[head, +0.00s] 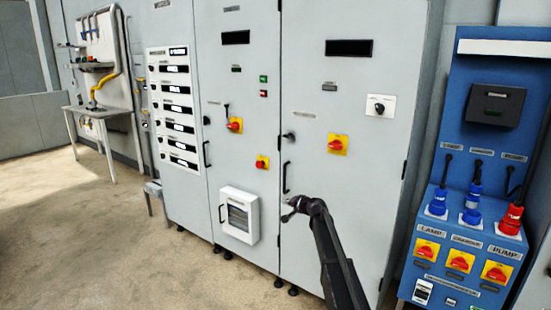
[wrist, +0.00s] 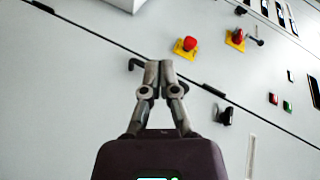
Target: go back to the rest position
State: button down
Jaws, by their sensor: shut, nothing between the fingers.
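My gripper (head: 290,210) is in front of the grey cabinet (head: 340,200), near the lower part of the right door. In the wrist view my gripper (wrist: 158,64) has its two fingertips together with nothing between them. Behind the fingertips the wrist view shows a dark door handle (wrist: 135,64); I cannot tell how far apart they are. My dark arm reaches up from the bottom of the head view.
The cabinet carries red-and-yellow switches (head: 337,144) and a white breaker box (head: 239,215) low on the left door. A blue panel (head: 470,190) with plugs and switches stands at the right. A workbench (head: 97,112) stands far left. The floor (head: 90,230) at left is clear.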

jog(key=s+d+f+n+g+h, duration=0.2)
jog(key=s+d+f+g+h, duration=0.15)
jog(key=s, duration=1.35)
jog(key=s+d+f+n+g+h, duration=0.2)
jog(key=s+d+f+g, duration=0.25)
jog(key=s, duration=1.25)
jog(key=s+d+f+n+g+h, duration=0.25)
jog(key=s+d+f, duration=0.2)
jog(key=s, duration=1.25)
notch_tip(320, 180, up, 15)
jog(key=g+p, duration=0.1)
jog(key=p, duration=1.4)
jog(key=shift+s+r+h+p, duration=0.15)
jog(key=shift+s+h+p, duration=0.15)
jog(key=shift+p, duration=0.1)
jog(key=shift+m, duration=0.25)
